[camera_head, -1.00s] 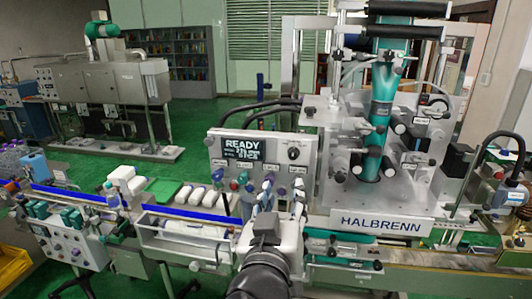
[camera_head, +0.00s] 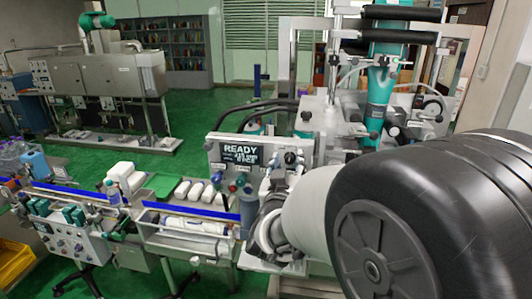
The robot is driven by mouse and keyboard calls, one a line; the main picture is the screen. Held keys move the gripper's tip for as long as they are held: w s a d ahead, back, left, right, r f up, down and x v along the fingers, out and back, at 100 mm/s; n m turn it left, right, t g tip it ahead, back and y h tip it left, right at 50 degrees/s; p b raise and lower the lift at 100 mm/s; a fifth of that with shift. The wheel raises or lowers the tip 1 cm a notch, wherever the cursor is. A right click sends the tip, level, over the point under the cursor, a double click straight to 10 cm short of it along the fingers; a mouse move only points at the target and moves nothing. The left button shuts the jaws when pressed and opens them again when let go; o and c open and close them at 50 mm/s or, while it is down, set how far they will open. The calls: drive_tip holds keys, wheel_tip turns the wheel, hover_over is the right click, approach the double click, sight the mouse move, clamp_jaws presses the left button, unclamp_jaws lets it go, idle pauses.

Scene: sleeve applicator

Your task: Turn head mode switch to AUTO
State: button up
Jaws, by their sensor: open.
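The control panel (camera_head: 222,150) stands upright in the middle of the head view, with a lit display (camera_head: 241,153) reading READY. A dark round knob (camera_head: 290,157) at the panel's upper right looks like the head mode switch. Its labels and pointer direction are too small to read. My gripper (camera_head: 277,182) is open in front of the panel's right part, just below and close to the knob. I cannot tell whether it touches. My wrist and arm come in from the right and hide the panel's lower right.
Coloured buttons (camera_head: 238,182) sit below the display, close to the left of my gripper. A conveyor (camera_head: 195,210) with white bottles runs to the left. The teal and silver applicator head (camera_head: 378,95) stands behind my arm. Green floor (camera_head: 200,110) lies open behind.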

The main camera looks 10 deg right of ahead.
drive_tip(key=shift+w+d, duration=0.1)
drive_tip(key=shift+w, duration=0.2)
drive_tip(key=shift+c, duration=0.3)
clamp_jaws()
